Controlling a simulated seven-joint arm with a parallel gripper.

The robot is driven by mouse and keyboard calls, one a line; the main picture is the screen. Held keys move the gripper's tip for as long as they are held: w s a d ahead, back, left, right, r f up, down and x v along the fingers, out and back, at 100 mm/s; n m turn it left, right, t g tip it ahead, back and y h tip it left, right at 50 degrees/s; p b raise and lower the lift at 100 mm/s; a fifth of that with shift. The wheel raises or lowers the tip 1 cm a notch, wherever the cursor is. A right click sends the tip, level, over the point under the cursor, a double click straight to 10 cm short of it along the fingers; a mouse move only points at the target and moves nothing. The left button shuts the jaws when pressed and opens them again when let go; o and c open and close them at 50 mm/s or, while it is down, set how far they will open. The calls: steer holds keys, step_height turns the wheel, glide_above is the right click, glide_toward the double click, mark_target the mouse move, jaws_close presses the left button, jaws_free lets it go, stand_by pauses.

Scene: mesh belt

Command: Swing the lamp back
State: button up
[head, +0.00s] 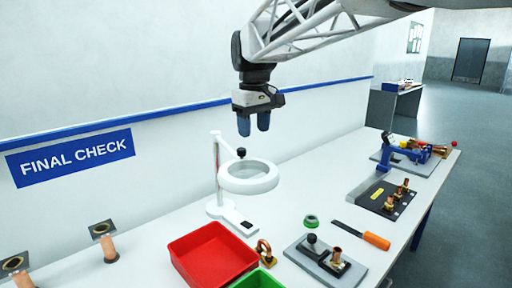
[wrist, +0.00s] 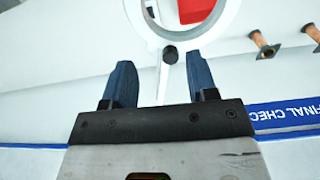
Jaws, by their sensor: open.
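The white ring lamp (head: 248,177) stands near the back of the white bench, with its post on a white base and its ring head reaching forward. A black knob (head: 241,152) sits at the back of the ring. My gripper (head: 253,126) is above and behind the ring, pointing down, open and empty, apart from the lamp. In the wrist view the ring (wrist: 183,20) and the black knob (wrist: 170,55) show beyond and between the two blue fingers (wrist: 161,85).
A red tray (head: 213,256) and a green tray (head: 257,279) stand in front of the lamp. A wall with a FINAL CHECK sign (head: 70,158) runs behind.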

mark_target(241, 149)
steer(key=shift+n, duration=0.5)
steer(key=w+a, duration=0.1)
steer(key=w+a+r, duration=0.1)
steer(key=a, duration=0.1)
steer(key=shift+w+a, duration=0.3)
steer(key=shift+w, duration=0.1)
steer(key=shift+f, duration=0.1)
steer(key=shift+f, duration=3.85)
jaws_close()
